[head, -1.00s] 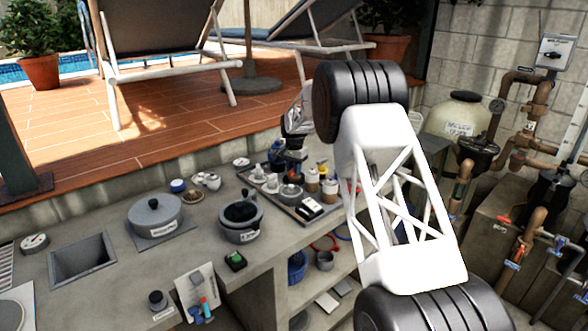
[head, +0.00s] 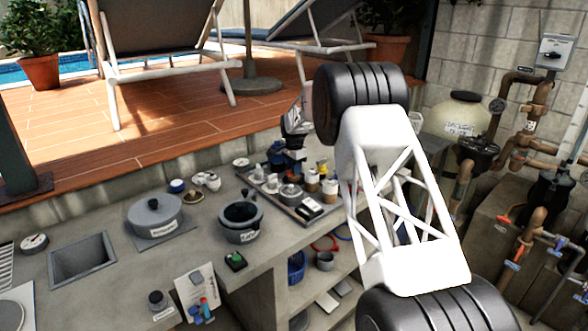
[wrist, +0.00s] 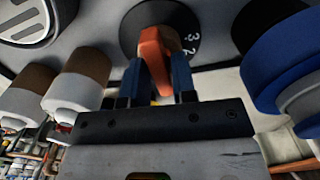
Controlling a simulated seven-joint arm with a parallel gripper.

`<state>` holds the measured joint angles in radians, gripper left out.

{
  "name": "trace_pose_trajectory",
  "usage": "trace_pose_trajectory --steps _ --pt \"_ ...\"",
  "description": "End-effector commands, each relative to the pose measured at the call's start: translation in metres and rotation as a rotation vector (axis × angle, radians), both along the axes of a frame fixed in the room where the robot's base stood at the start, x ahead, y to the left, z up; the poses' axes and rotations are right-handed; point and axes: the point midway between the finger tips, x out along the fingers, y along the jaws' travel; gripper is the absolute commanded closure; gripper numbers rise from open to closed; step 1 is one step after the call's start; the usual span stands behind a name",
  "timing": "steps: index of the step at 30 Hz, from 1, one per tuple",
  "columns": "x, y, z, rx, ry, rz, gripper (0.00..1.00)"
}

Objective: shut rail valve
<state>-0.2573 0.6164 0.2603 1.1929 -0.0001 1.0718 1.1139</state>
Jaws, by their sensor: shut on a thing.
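The valve's orange handle (wrist: 153,52) stands in front of a round black dial (wrist: 187,22) with white numbers, 3 and 2 among them, in the wrist view. My gripper (wrist: 157,76) has its two blue fingers closed on either side of the handle. The handle is upright and slightly tilted in that view. In the head view my gripper (head: 291,160) points down at the crowded tray (head: 315,216). The valve cannot be made out there, among the small items and the gripper.
White bottles with brown bands (wrist: 75,85) stand left of my fingers, and a blue round thing (wrist: 270,65) is close on the right. A grey pot (head: 241,222) and a lidded pan (head: 155,215) stand left of the tray. Bare counter lies between them.

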Motion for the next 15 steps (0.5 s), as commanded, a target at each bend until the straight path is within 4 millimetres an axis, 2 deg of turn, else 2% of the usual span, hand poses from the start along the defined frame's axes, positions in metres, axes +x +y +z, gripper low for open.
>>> trace_pose_trajectory --steps 2,3,6,15 --pt "0.0006 0.0005 0.0028 0.001 -0.003 0.0 0.98" --pt "0.0006 0.0005 0.0027 0.001 -0.003 0.0 0.7" --pt "0.0004 0.0005 0.0021 0.001 -0.002 0.001 0.57" --pt "0.0002 0.0003 0.0015 0.001 -0.001 0.001 0.57"
